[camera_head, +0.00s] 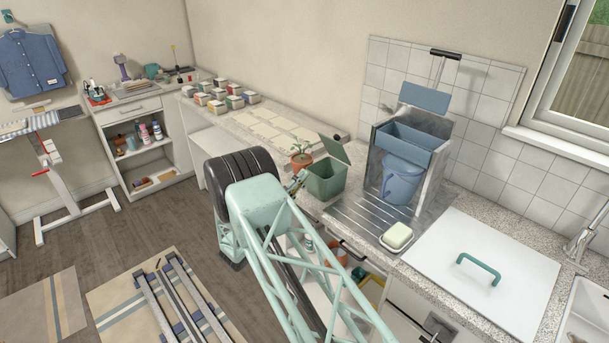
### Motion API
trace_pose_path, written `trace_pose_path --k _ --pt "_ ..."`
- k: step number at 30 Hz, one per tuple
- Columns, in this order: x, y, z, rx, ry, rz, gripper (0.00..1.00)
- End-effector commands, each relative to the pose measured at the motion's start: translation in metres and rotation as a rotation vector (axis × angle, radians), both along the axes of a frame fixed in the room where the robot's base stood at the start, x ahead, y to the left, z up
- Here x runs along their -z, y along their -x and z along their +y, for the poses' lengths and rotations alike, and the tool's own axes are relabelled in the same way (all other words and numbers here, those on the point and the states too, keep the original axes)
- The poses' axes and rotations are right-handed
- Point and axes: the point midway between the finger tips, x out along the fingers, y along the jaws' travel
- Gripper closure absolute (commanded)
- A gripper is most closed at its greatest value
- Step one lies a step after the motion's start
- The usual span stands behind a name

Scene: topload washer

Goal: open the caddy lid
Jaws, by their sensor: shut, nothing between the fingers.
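The green caddy (325,183) stands on the counter near the middle of the view, left of the metal sink unit. Its lid (336,150) is raised and tilted up at the back right edge, so the caddy's top shows open. My gripper (299,181) is at the far end of my pale green arm, just left of the caddy. It is shut with nothing held. It is small in this view, and I cannot tell whether it touches the caddy's side.
A potted plant (302,158) stands close behind my gripper. To the right are a metal unit with a blue bucket (401,182), a soap dish (397,237) and a white lid with a green handle (480,269). Open drawers (360,262) lie below the counter.

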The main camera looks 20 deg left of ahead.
Motion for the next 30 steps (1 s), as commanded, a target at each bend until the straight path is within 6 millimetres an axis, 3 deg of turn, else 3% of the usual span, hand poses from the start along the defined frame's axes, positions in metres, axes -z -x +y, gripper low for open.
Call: trace_pose_path --k 30 --pt "-0.059 -0.095 -0.041 0.0 0.0 0.001 1.0"
